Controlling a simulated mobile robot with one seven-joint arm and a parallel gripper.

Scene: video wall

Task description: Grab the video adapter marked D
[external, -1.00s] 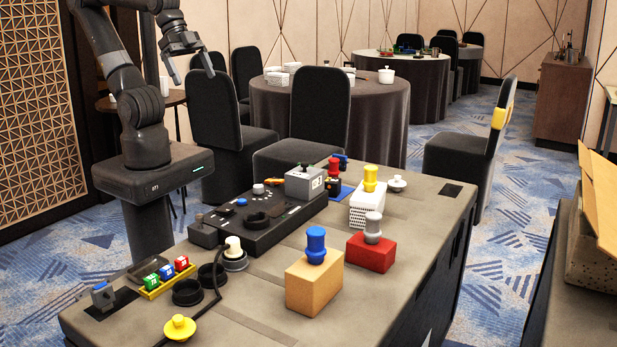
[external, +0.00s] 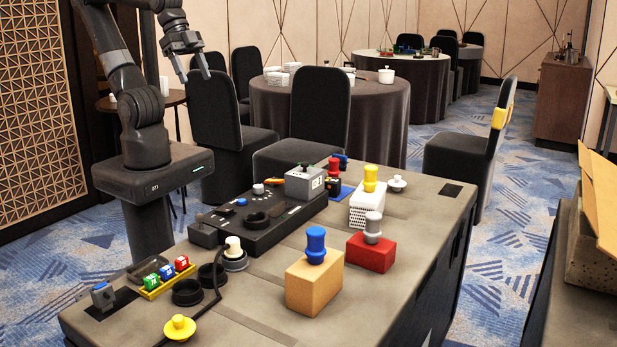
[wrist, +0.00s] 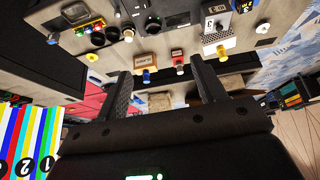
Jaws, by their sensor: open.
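A grey-blue block (external: 103,296) stands on a black pad left of the tray. My gripper (external: 195,76) is open and empty, high up behind the table and well apart from these blocks. In the wrist view its fingers (wrist: 160,68) are spread, and the tray group shows at upper left (wrist: 90,26).
A black control panel (external: 262,238) carries a grey box (external: 305,184) with a label. Blocks with knobs stand to the right: tan (external: 314,287), red (external: 371,254) and white (external: 367,212). Dark rings (external: 187,292), a cable and a yellow knob (external: 180,327) lie near the tray.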

